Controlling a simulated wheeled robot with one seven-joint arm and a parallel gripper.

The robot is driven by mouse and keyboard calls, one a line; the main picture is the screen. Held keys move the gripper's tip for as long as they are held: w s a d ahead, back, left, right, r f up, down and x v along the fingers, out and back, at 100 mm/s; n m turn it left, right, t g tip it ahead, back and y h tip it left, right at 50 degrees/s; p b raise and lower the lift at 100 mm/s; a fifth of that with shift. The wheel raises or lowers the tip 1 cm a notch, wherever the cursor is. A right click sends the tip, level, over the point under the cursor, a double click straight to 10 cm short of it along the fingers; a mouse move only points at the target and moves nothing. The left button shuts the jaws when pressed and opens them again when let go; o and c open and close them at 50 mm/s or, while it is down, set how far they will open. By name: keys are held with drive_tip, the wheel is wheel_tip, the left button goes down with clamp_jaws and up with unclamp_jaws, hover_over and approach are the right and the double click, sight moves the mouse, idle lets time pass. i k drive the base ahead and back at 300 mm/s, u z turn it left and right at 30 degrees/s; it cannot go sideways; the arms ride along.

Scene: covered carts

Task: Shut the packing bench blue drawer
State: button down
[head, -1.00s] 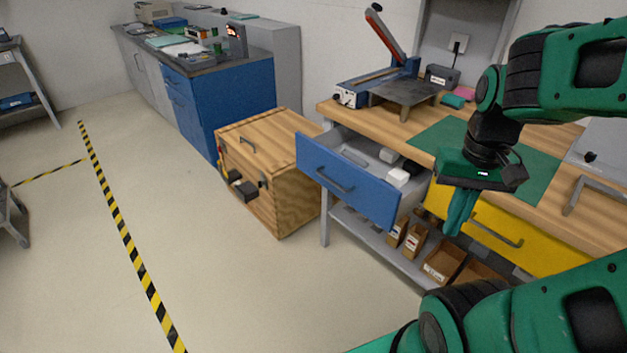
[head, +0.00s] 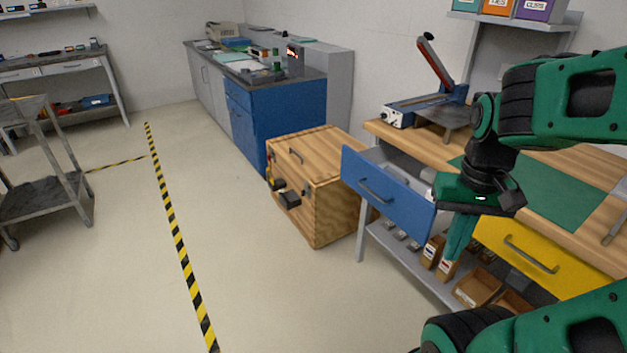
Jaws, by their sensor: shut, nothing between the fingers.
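The packing bench (head: 405,139) stands at the right with a wooden top. Its blue drawer (head: 388,192) is pulled well out, with a grey handle on its front and part of its inside showing behind the front panel. My green gripper (head: 457,252) is shut and empty, pointing down. In the picture it lies just right of the blue drawer's front, overlapping its right end; I cannot tell whether they touch. The gripper and arm hide the drawer's right rear part.
A yellow drawer (head: 530,257) is right of the blue one. Small boxes (head: 478,287) stand on the bench's lower shelf. A wooden crate (head: 318,188) stands left of the bench. The floor (head: 265,290) in front is clear. A grey cart (head: 45,185) stands at far left.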

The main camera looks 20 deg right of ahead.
sight(406, 206)
drive_tip(key=u, duration=0.1)
drive_tip(key=i, duration=0.95)
drive_tip(key=z, duration=0.4)
